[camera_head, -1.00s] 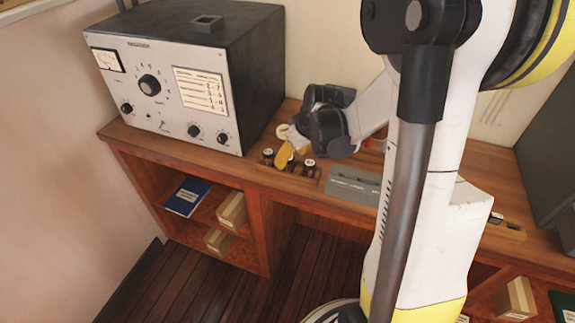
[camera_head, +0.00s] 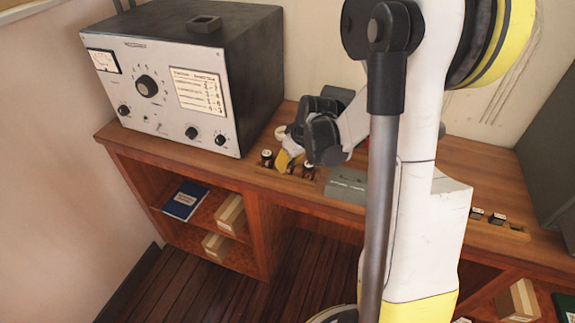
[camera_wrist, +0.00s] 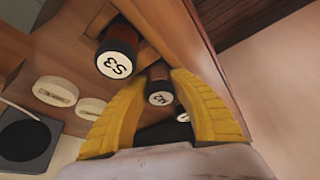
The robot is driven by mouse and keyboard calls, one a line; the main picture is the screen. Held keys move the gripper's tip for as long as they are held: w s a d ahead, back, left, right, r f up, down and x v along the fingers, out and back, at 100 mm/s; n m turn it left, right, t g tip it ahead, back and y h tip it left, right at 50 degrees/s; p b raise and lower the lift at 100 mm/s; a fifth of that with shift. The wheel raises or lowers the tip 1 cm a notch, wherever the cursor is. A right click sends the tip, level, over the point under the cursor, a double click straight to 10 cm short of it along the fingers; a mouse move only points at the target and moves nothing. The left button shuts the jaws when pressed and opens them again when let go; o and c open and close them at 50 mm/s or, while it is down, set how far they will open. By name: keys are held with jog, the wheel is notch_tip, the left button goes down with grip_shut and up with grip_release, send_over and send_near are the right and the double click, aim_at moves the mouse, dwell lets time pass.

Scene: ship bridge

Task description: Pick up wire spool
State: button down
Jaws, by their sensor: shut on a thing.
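My gripper (camera_wrist: 160,76) has yellow fingers shut on a dark brown wire spool (camera_wrist: 158,87) with a white round label, which I read only doubtfully as 2. In the head view my gripper (camera_head: 284,160) is low over the row of spools on the wooden counter, its tips partly hidden. I cannot tell whether the held spool is clear of its holder. Another spool (camera_wrist: 117,52), marked S3, stands just beside the fingers in a wooden holder. In the head view one spool (camera_head: 267,158) stands left of the fingers and another (camera_head: 308,169) right of them.
Two pale round discs (camera_wrist: 56,91) (camera_wrist: 90,108) lie near the fingers. A large instrument box (camera_head: 185,80) stands left on the counter (camera_head: 470,158). A grey box (camera_head: 346,186) lies right of the spools. Shelves below hold a blue book (camera_head: 185,200) and cartons (camera_head: 230,212).

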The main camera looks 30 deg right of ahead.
notch_tip(320, 180, up, 4)
jog(key=shift+r+p, duration=0.1)
jog(key=shift+p, duration=0.8)
jog(key=s+d+r+p, duration=0.1)
jog(key=s+d+r, duration=0.1)
jog(key=d, duration=0.3)
jog(key=s+d+r+p, duration=0.1)
jog(key=s+d+r, duration=0.2)
jog(key=d+r, duration=0.1)
jog(key=shift+d+r+p, duration=0.3)
jog(key=shift+d+r, duration=0.1)
jog(key=shift+d, duration=0.4)
